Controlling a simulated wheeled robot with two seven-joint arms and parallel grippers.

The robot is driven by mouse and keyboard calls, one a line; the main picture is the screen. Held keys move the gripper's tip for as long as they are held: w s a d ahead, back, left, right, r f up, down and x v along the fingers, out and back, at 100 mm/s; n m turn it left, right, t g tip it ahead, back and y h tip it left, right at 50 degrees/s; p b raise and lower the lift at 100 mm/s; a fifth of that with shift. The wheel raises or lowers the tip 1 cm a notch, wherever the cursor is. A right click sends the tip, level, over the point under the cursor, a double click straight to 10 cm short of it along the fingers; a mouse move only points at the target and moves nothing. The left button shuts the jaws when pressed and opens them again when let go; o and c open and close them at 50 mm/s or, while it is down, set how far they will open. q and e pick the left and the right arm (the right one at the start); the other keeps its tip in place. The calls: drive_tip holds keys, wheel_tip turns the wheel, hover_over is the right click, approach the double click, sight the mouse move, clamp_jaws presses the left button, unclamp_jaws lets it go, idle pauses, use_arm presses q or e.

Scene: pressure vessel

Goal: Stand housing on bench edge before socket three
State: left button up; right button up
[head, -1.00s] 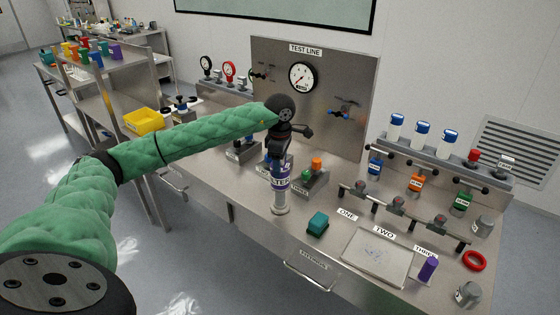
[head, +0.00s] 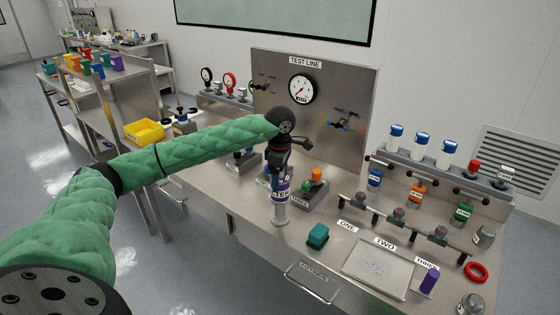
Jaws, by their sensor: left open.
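A housing (head: 281,213), a clear-based upright cylinder with a purple and white label, stands near the bench's front edge, left of the label ONE (head: 348,227). My left gripper (head: 279,178) points down at its top with open jaws; the arm and wrist hide part of them, so I cannot tell whether the fingers are around it. Three valve sockets sit on a rail, with labels ONE, TWO (head: 385,244) and THREE (head: 427,263). A purple block (head: 429,280) stands in front of THREE, close to the front edge. My right gripper is out of view.
A red ring (head: 476,272) and a grey metal cap (head: 471,303) lie at the right. Coloured bottles stand behind the rail. A gauge panel (head: 315,110) rises at the back.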

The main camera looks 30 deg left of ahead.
use_arm(q)
drive_tip(key=shift+r+b, duration=0.3)
drive_tip(key=shift+b, duration=0.05)
wheel_tip(320, 180, up, 2)
drive_tip(key=shift+r+b, duration=0.15)
drive_tip(key=shift+b, duration=0.4)
wheel_tip(320, 180, up, 8)
drive_tip(key=b, duration=0.2)
drive_tip(key=shift+f+b, duration=0.2)
drive_tip(key=shift+b, duration=0.1)
drive_tip(key=shift+r, duration=0.8)
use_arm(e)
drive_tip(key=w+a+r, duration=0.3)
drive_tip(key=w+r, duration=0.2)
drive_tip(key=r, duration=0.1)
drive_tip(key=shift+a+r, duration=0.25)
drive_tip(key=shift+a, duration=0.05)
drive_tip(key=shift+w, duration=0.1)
